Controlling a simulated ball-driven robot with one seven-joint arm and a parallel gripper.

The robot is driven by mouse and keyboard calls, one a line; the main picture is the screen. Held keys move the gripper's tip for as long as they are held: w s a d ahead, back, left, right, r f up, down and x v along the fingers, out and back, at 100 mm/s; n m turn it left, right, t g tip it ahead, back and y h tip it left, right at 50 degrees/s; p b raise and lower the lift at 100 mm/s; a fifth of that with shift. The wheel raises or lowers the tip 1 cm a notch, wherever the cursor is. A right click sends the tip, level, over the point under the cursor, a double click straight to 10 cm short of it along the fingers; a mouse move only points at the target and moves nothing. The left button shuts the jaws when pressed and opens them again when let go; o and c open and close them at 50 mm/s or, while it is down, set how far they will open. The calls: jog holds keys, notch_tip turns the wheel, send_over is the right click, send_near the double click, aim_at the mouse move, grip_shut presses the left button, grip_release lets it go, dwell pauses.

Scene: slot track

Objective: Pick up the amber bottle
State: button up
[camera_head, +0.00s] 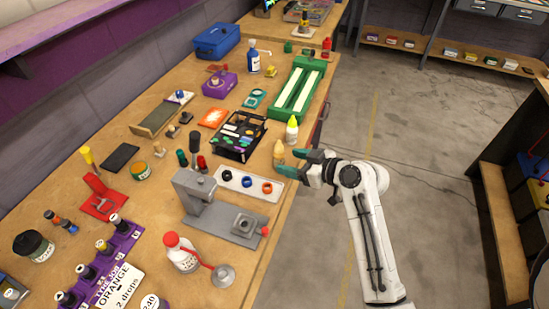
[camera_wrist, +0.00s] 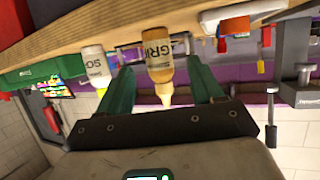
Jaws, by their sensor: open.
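The amber bottle (camera_head: 279,154) stands at the table's right edge in the head view. In the wrist view the amber bottle (camera_wrist: 159,55) has a label with dark letters, and a tapered tip points toward the bottom of the picture. My gripper (camera_head: 287,162) is right at the bottle, its green fingers pointing left over the table edge. In the wrist view my gripper (camera_wrist: 160,68) is open, with one finger on each side of the bottle and visible gaps beside it.
A white bottle with a yellow tip (camera_head: 292,130) stands close behind the amber bottle. A white strip with coloured rings (camera_head: 236,180) and a black rack (camera_head: 232,152) lie to the left. A grey press (camera_head: 219,219) stands nearer. The floor (camera_head: 420,170) on the right is free.

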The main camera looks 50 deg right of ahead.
aim_at(275, 157)
jog(key=shift+p+x, duration=0.75)
jog(key=shift+x, duration=2.8)
jog(key=shift+d+f, duration=0.1)
jog(key=c, duration=1.1)
